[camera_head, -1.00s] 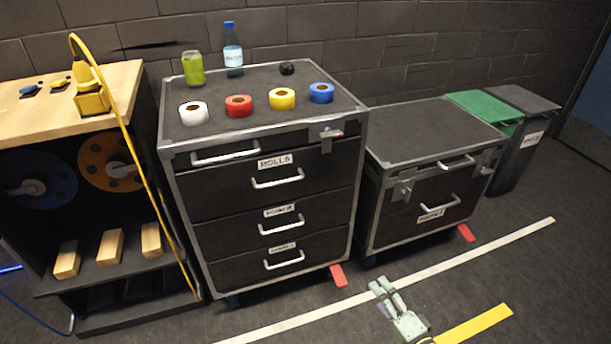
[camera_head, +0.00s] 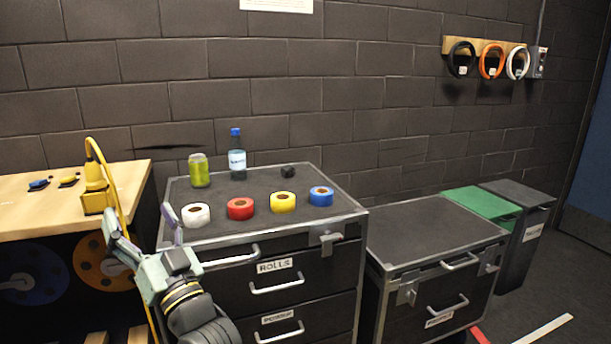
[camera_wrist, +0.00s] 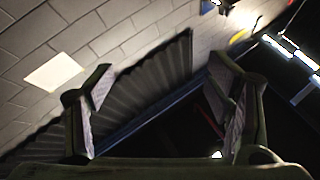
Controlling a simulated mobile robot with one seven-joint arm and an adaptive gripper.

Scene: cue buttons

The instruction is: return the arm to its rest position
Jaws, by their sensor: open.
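My gripper (camera_head: 172,232) is raised at the lower left in the head view, in front of the left edge of the drawer cabinet. Its two fingers are apart with nothing between them. In the wrist view my gripper (camera_wrist: 160,105) also shows open and empty, with the wall and a dark ribbed surface beyond it. My arm comes up from the bottom edge of the head view and hides part of the cabinet's left front.
A wooden bench (camera_head: 130,180) stands left, a lower case (camera_head: 425,230) right.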

